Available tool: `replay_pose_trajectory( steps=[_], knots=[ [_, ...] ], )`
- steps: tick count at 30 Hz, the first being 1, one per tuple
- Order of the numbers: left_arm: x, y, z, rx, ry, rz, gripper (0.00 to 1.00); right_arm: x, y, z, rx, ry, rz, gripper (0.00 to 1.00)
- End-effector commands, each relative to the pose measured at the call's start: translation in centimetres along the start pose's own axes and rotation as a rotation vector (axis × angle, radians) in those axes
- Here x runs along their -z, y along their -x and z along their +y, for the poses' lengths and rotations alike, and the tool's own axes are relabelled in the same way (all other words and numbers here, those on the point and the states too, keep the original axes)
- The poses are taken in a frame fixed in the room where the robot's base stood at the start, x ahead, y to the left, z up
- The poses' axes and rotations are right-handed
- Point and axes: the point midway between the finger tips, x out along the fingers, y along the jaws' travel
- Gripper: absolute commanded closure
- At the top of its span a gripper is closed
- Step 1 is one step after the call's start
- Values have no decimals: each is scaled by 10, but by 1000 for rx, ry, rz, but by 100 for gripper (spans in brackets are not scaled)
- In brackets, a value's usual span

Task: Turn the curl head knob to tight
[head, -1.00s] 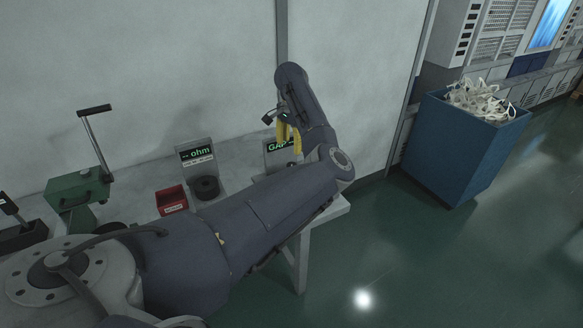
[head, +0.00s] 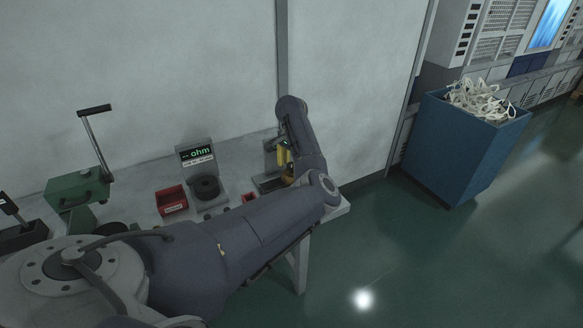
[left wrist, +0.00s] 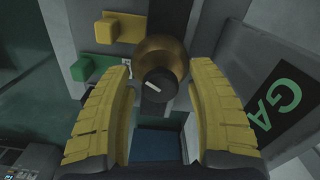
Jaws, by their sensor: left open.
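A dark round knob (left wrist: 158,86) with a white pointer line sits on a brass round body (left wrist: 165,55) in the left wrist view. Its pointer slants from upper left to lower right. I cannot read any tight marking. My left gripper (left wrist: 158,72) is open, with one yellow ribbed finger on each side of the knob. Gaps show between the fingers and the knob, so it does not look gripped. In the head view my left gripper (head: 284,158) points down at the right end of the bench, and its arm hides much of the device there. My right gripper is not in view.
Yellow (left wrist: 118,27) and green (left wrist: 96,69) blocks stick out beside the brass body. A panel reading "GA" (left wrist: 286,97) is close on the right. An ohm meter (head: 196,157), red bin (head: 171,199) and green lever press (head: 78,190) stand on the bench. A blue scrap bin (head: 455,150) stands at right.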

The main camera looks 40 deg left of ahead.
Motion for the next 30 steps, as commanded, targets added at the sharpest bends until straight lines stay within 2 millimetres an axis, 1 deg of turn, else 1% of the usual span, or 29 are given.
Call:
replay_pose_trajectory(
  steps=[5, 18, 20, 30],
  knots=[
    [0, 0, 0, 0, 0, 0, 42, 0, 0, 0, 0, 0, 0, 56],
    [0, 0, 0, 0, 0, 0, 94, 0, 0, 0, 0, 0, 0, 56],
    [0, 0, 0, 0, 0, 0, 100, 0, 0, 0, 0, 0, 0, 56],
    [0, 0, 0, 0, -8, -1, 100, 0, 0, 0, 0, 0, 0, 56]
  ],
)
